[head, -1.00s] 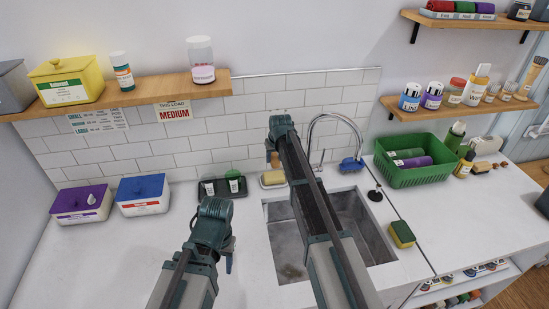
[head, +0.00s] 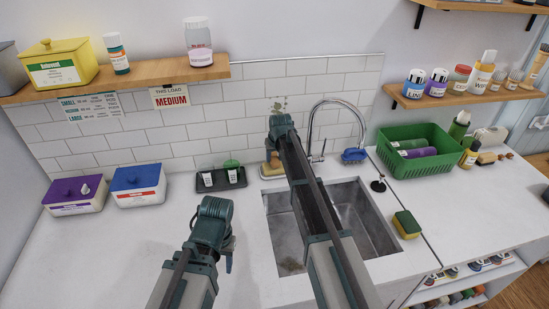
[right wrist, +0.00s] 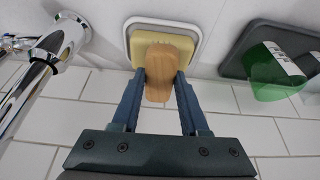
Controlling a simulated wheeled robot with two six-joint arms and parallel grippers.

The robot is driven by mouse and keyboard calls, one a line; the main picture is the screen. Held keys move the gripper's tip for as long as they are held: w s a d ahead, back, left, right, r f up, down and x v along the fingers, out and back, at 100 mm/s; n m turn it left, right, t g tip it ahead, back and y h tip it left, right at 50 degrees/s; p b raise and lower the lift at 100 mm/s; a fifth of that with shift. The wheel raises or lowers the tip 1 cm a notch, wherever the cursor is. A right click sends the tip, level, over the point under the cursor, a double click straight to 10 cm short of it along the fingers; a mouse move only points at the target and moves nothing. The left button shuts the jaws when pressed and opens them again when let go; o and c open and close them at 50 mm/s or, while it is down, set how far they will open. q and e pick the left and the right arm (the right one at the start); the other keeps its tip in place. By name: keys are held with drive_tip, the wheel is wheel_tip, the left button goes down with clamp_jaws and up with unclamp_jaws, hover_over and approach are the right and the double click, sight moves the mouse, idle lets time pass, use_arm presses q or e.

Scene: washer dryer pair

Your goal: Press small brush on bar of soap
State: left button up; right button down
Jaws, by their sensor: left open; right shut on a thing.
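The small brush (right wrist: 166,74) has a pale wooden body and is held between the fingers of my right gripper (right wrist: 160,82). My right gripper also shows in the head view (head: 278,140), with the brush (head: 275,158) below it. The yellow bar of soap (right wrist: 148,40) lies in a white dish (right wrist: 192,22). The brush overlaps the soap in the right wrist view; I cannot tell whether they touch, and the bristles are hidden. In the head view the soap (head: 268,171) is behind the sink, partly covered. My left gripper (head: 229,258) is open and empty above the counter.
The sink (head: 372,220) and curved faucet (head: 312,122) are right of the soap. A dark tray (head: 208,187) with two bottles is left of it. A sponge (head: 407,224) and green basket (head: 425,160) stand further right. The left front counter is clear.

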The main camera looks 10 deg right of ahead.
sight(274, 159)
use_arm(q)
drive_tip(key=shift+f+b, duration=0.55)
use_arm(e)
drive_tip(key=shift+s+f, duration=0.1)
drive_tip(key=shift+f, duration=0.45)
idle(1.1)
use_arm(q)
drive_tip(key=shift+r, duration=0.15)
use_arm(e)
drive_tip(key=shift+r, duration=0.1)
wheel_tip(274, 159, up, 7)
drive_tip(key=p, duration=0.7)
use_arm(q)
wheel_tip(274, 159, up, 7)
wheel_tip(274, 159, down, 5)
drive_tip(key=b, duration=0.4)
drive_tip(key=shift+b, duration=0.35)
use_arm(e)
wheel_tip(274, 159, down, 5)
use_arm(q)
drive_tip(key=shift+r, duration=0.1)
use_arm(e)
drive_tip(key=shift+r, duration=0.15)
